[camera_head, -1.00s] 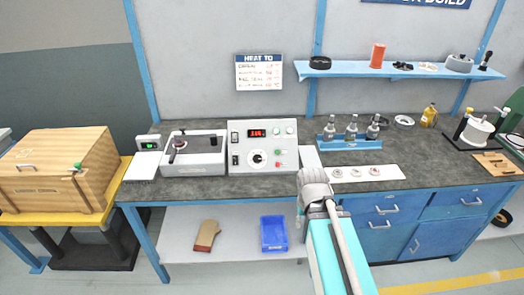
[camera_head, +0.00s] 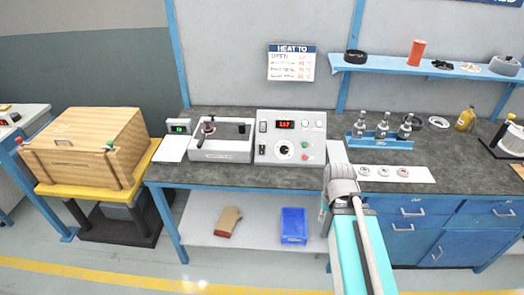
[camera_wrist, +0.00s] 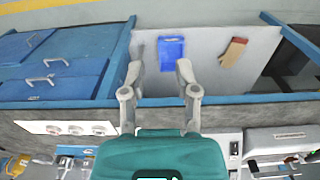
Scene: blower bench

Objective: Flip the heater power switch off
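A white control box (camera_head: 290,154) stands on the bench, with a lit red display (camera_head: 286,125), a black dial (camera_head: 284,149) and green and red buttons on its face. I cannot read labels or tell the switch position. My gripper (camera_wrist: 158,72) is open and empty in the wrist view, pointing over the bench's front edge and lower shelf. In the head view my arm reaches the bench edge right of the box; its fingers are hidden there.
A grey hotplate-like unit (camera_head: 222,145) with a black knob adjoins the box on the left. The lower shelf holds a blue bin (camera_head: 293,225) and a glove (camera_head: 228,221).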

